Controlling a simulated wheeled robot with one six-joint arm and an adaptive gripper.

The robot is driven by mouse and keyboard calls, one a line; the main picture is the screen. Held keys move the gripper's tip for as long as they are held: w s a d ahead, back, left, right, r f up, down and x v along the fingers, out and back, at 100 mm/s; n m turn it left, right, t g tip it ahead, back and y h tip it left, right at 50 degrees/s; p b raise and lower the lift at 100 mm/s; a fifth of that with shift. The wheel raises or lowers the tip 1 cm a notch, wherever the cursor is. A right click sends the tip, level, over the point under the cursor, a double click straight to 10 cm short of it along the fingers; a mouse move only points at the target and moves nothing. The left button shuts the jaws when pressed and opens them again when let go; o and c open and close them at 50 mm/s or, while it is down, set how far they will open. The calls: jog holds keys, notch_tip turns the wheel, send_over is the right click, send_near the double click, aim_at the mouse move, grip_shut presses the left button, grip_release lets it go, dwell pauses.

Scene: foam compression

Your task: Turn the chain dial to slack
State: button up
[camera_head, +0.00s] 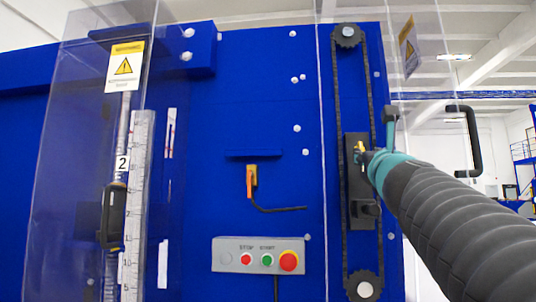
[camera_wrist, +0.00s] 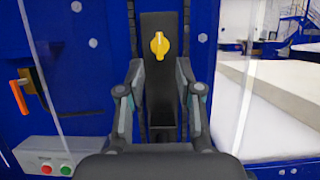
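The chain dial is a small yellow knob (camera_wrist: 159,45) on a black plate (camera_wrist: 160,90) in the wrist view. It stands roughly upright there. In the head view the knob (camera_head: 359,149) is a small yellow spot, partly hidden by my arm's end. My gripper (camera_wrist: 158,82) is open in the wrist view, its two fingers spread on either side of the black plate. The knob lies just beyond the fingertips, between them in the picture, and no contact shows. The chain (camera_head: 341,120) runs between an upper and a lower sprocket on the blue machine.
A grey control box (camera_head: 236,265) with red and green buttons sits low on the blue panel. An orange lever (camera_head: 251,182) is left of the chain. Clear guard panels stand at left (camera_head: 85,150) and upper right, with a black handle (camera_head: 472,140) at the right.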

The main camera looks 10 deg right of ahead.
aim_at(361, 148)
jog(key=p+x, duration=0.1)
jog(key=x, duration=0.5)
jog(key=shift+w+d+r+p, duration=0.1)
jog(key=shift+w+r+p, duration=0.05)
jog(key=shift+w+p, duration=0.2)
jog(key=shift+s, duration=0.1)
grip_shut()
